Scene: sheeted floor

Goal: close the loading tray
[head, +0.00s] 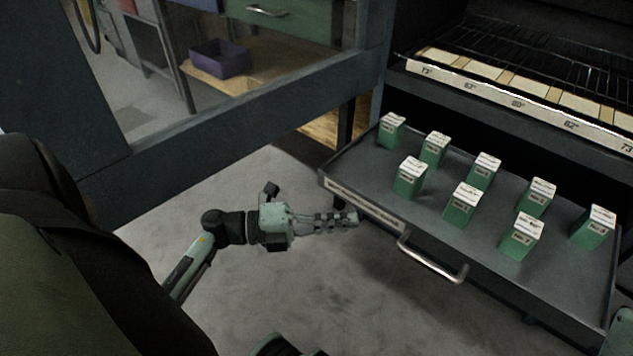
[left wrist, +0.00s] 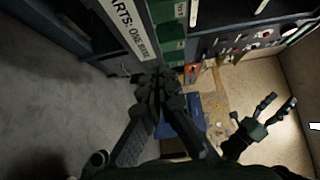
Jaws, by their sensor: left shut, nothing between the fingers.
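The loading tray (head: 335,185) is a dark grey drawer, pulled out from under the rack at the right of the head view. It has a bar handle (head: 432,262) on its front and a pale label strip. Several green boxes with white tops (head: 463,205) stand upright in it. My left gripper (head: 352,219) is shut and empty, in front of the tray's left part, left of the handle. In the left wrist view its fingers (left wrist: 160,88) are together beside the labelled tray front (left wrist: 133,30). My right gripper (left wrist: 280,102) shows there with its fingers apart, away from the tray.
Above the tray is a rack with a wire shelf (head: 520,65) and a numbered label strip (head: 517,103). A dark frame beam (head: 240,125) runs behind my left arm. A purple bin (head: 219,58) lies beyond it. The grey floor (head: 300,310) before the tray is clear.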

